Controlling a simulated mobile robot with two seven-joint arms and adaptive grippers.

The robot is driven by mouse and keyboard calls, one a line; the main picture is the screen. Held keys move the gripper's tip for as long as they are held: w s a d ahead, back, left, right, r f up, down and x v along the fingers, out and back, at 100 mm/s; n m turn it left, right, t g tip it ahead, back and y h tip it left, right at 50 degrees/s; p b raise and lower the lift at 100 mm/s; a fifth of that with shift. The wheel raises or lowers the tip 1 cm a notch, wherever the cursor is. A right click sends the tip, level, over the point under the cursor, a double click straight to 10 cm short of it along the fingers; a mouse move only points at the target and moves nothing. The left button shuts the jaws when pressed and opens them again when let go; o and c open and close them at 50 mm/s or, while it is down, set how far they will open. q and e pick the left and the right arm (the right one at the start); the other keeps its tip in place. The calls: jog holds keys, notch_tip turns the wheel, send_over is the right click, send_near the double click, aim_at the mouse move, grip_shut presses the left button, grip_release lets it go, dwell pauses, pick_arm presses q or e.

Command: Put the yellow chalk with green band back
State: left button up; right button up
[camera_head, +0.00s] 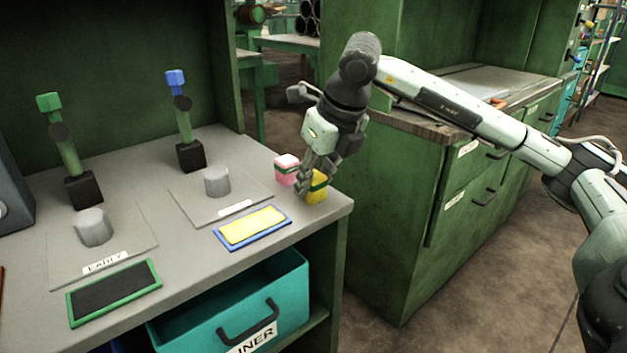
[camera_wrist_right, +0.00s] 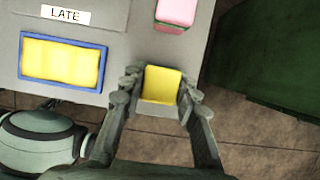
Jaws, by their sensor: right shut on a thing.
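The yellow chalk with green band (camera_head: 318,188) is a yellow block with a green stripe at the right front corner of the grey bench. My right gripper (camera_head: 312,183) comes down over it from above and is shut on it. In the right wrist view, the yellow chalk (camera_wrist_right: 161,85) sits between the fingertips of my right gripper (camera_wrist_right: 158,92). I cannot tell if the chalk touches the bench top. A pink chalk block (camera_head: 287,169) with a dark band stands just to its left and behind; it also shows in the right wrist view (camera_wrist_right: 177,12). My left gripper does not show.
A blue-framed yellow board (camera_head: 252,228) and a green-framed dark board (camera_head: 114,291) lie on the bench. Two grey cylinders (camera_head: 217,181) (camera_head: 93,227) stand on plates behind them. A green-topped post (camera_head: 65,150) and a blue-topped post (camera_head: 183,115) stand further back. A teal drawer (camera_head: 285,290) is below.

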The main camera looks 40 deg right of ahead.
jog(key=o, duration=1)
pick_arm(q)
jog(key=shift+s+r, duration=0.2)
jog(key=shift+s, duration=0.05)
pick_arm(e)
jog(key=shift+r, duration=0.1)
pick_arm(q)
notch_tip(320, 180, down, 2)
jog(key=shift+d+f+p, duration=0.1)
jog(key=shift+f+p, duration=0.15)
jog(key=shift+p, duration=0.3)
pick_arm(e)
jog(key=v, duration=1.2)
jog(key=shift+r, duration=0.1)
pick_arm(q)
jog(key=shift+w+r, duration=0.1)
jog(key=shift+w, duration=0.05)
pick_arm(e)
jog(key=shift+w, duration=0.1)
